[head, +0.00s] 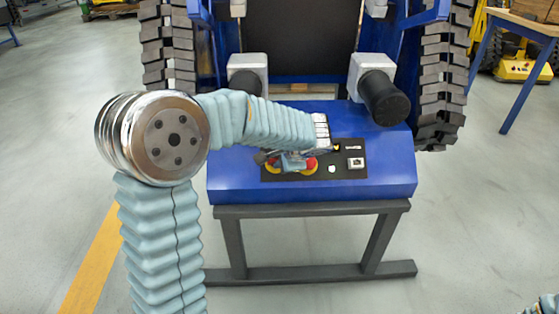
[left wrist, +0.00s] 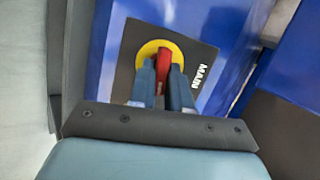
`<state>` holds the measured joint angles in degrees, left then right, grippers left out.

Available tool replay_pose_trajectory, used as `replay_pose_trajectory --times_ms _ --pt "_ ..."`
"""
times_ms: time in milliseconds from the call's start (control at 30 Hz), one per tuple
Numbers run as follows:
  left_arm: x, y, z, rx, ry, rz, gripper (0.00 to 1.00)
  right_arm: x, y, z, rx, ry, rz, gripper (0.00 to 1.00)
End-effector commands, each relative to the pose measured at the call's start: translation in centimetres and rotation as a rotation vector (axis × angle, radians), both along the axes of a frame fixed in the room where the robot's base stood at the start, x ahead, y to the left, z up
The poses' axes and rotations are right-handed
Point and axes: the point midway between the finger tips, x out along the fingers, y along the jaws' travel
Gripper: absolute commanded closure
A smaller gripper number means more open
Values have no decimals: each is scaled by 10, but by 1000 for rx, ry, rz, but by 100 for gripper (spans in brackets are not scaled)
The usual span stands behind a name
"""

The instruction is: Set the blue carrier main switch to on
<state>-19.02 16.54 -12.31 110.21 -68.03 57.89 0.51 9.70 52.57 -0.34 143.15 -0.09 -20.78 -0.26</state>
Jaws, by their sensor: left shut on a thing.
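The blue carrier (head: 232,180) stands ahead with a black control panel (head: 345,172) on its sloped front. In the left wrist view the main switch is a red handle (left wrist: 163,62) on a yellow disc (left wrist: 146,52), beside the word MAIN. My left gripper (left wrist: 163,88) is shut on the red handle, one finger on each side. The handle points up in that picture. In the head view my left gripper (head: 276,160) is at the panel's left part and hides most of the switch. My right gripper is out of view.
A red button (head: 311,164) with yellow around it, a small light (head: 332,169) and a small plate (head: 355,163) are on the panel. Dark rollers (head: 386,100) and tracks (head: 440,75) stand behind.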

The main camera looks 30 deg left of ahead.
Motion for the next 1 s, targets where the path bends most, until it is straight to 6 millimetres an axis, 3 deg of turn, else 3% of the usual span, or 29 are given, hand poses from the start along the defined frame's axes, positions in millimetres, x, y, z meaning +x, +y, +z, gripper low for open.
replay_pose_trajectory --times_ms 833,867,967,1000 --pt "-1 -2 -1 71 43 -104 100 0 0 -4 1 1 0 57" --pt "-1 -2 -1 70 43 -104 78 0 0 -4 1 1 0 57" --pt "-1 -1 -1 71 44 -103 62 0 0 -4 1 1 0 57" --pt "-1 -1 -1 71 44 -103 62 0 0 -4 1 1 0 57"
